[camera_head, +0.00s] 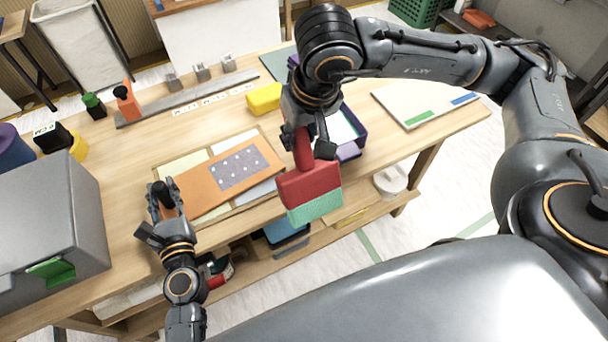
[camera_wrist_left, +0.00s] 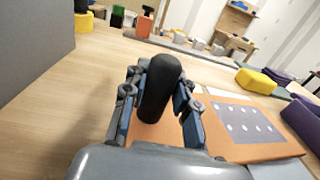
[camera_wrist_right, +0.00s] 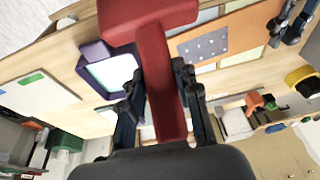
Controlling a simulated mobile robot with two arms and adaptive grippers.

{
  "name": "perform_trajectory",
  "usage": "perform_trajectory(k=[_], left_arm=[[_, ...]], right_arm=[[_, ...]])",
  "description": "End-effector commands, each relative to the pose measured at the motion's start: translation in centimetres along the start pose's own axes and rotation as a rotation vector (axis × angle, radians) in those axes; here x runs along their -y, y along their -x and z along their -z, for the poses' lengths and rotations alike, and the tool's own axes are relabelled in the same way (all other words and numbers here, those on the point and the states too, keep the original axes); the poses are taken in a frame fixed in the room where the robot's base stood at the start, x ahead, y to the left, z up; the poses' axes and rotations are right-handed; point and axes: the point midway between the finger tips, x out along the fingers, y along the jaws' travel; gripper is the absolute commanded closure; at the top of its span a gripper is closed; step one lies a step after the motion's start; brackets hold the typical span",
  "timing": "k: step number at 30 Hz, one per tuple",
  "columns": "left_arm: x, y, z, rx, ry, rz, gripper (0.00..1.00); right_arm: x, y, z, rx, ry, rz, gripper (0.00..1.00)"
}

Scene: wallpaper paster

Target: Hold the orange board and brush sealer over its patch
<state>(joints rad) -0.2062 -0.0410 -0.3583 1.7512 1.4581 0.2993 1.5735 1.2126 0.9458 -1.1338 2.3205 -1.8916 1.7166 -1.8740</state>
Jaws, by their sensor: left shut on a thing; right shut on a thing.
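The orange board (camera_head: 200,187) lies on a wooden panel on the table, with a grey-purple dotted patch (camera_head: 240,167) on its right part. The patch also shows in the left wrist view (camera_wrist_left: 240,124). My left gripper (camera_head: 163,198) is shut on a black upright handle (camera_wrist_left: 160,88) at the board's left end. My right gripper (camera_head: 308,148) is shut on the red handle of a wide brush (camera_head: 309,188) with green bristles (camera_head: 315,208). The brush hangs in the air to the right of the patch, near the table's front edge. In the right wrist view its red handle (camera_wrist_right: 163,80) runs between the fingers.
A purple tray (camera_head: 352,134) with a pale inside stands behind the right gripper. A yellow block (camera_head: 264,98) lies at the back. A grey box (camera_head: 50,220) stands at the left. A white board (camera_head: 420,104) with coloured strips lies at the right.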

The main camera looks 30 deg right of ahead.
Motion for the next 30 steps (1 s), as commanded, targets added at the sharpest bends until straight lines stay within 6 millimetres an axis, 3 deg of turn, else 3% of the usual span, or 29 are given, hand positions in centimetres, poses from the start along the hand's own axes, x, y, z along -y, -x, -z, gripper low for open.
perform_trajectory(k=[7, 11, 30], left_arm=[[0.0, 0.2, 0.6, -0.010, -0.001, 0.002, 1.00], [0.1, 0.2, 0.6, -0.011, -0.001, 0.002, 1.00], [0.1, 0.2, 0.6, -0.012, -0.001, 0.002, 1.00]], right_arm=[[0.1, 0.0, 0.1, -0.003, -0.018, -0.005, 1.00], [0.6, 0.0, 0.5, -0.019, -0.115, -0.034, 1.00], [4.5, 0.1, 4.3, -0.156, -1.218, -0.449, 1.00]])
